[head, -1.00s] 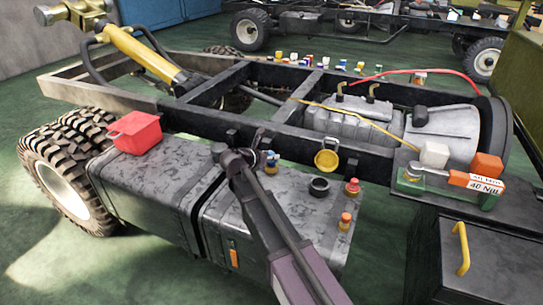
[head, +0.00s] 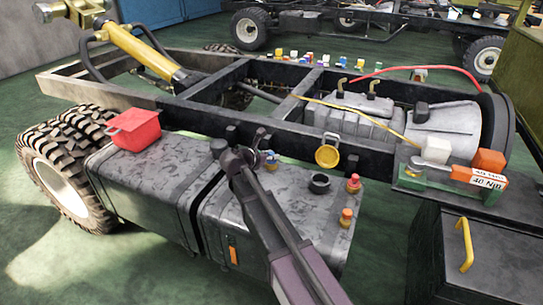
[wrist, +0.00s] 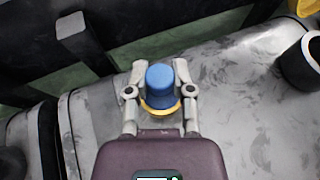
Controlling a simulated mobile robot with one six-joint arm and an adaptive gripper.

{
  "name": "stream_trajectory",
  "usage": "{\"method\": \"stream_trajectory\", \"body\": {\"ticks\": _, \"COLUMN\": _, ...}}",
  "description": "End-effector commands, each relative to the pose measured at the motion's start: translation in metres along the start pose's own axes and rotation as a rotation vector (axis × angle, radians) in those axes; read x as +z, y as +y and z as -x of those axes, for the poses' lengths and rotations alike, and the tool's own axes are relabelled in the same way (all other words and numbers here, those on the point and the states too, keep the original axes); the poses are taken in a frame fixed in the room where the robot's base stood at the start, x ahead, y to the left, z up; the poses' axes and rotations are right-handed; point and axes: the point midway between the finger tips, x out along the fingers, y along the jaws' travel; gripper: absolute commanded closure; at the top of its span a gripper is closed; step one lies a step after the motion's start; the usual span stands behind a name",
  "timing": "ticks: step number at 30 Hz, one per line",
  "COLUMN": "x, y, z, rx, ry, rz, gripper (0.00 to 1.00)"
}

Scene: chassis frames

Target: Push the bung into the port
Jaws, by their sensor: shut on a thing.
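The blue bung (wrist: 160,80) stands between the two fingers of my gripper (wrist: 160,92) in the wrist view. My gripper is shut on it. In the head view, the bung (head: 271,156) is partly hidden by my gripper (head: 264,156), above the near right tank. A yellow-brass ring (wrist: 160,108), which looks like the port's collar, shows just below the bung. It also shows under the bung in the head view (head: 271,168). The port's opening is hidden. I cannot tell how deep the bung sits.
A black open ring (head: 319,183) and two red- and orange-capped fittings (head: 353,184) (head: 346,217) stand on the same tank (head: 222,240). A yellow round cap (head: 327,156) hangs by the frame rail. A red bin (head: 133,128) sits on the left tank.

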Motion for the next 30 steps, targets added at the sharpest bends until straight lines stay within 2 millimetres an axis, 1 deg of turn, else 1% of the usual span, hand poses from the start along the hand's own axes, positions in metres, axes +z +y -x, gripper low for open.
{"method": "stream_trajectory", "body": {"ticks": 3, "x": -0.003, "y": 0.000, "z": -0.001, "rx": 0.000, "ry": 0.000, "rz": 0.000, "gripper": 1.00}}
{"method": "stream_trajectory", "body": {"ticks": 4, "x": -0.002, "y": 0.000, "z": -0.001, "rx": 0.000, "ry": 0.000, "rz": 0.000, "gripper": 0.61}}
{"method": "stream_trajectory", "body": {"ticks": 5, "x": -0.002, "y": 0.000, "z": -0.001, "rx": 0.000, "ry": 0.000, "rz": 0.000, "gripper": 0.52}}
{"method": "stream_trajectory", "body": {"ticks": 6, "x": -0.002, "y": 0.000, "z": -0.001, "rx": 0.000, "ry": 0.000, "rz": 0.000, "gripper": 0.40}}
{"method": "stream_trajectory", "body": {"ticks": 7, "x": -0.002, "y": 0.000, "z": -0.001, "rx": 0.000, "ry": 0.000, "rz": 0.000, "gripper": 0.31}}
{"method": "stream_trajectory", "body": {"ticks": 8, "x": -0.002, "y": 0.000, "z": -0.001, "rx": 0.000, "ry": 0.000, "rz": 0.000, "gripper": 0.30}}
{"method": "stream_trajectory", "body": {"ticks": 21, "x": -0.001, "y": 0.000, "z": 0.000, "rx": 0.000, "ry": 0.000, "rz": 0.000, "gripper": 0.30}}
{"method": "stream_trajectory", "body": {"ticks": 26, "x": 0.004, "y": 0.000, "z": 0.002, "rx": 0.000, "ry": 0.000, "rz": 0.000, "gripper": 0.30}}
{"method": "stream_trajectory", "body": {"ticks": 30, "x": 0.012, "y": 0.000, "z": 0.005, "rx": 0.000, "ry": 0.000, "rz": 0.000, "gripper": 0.30}}
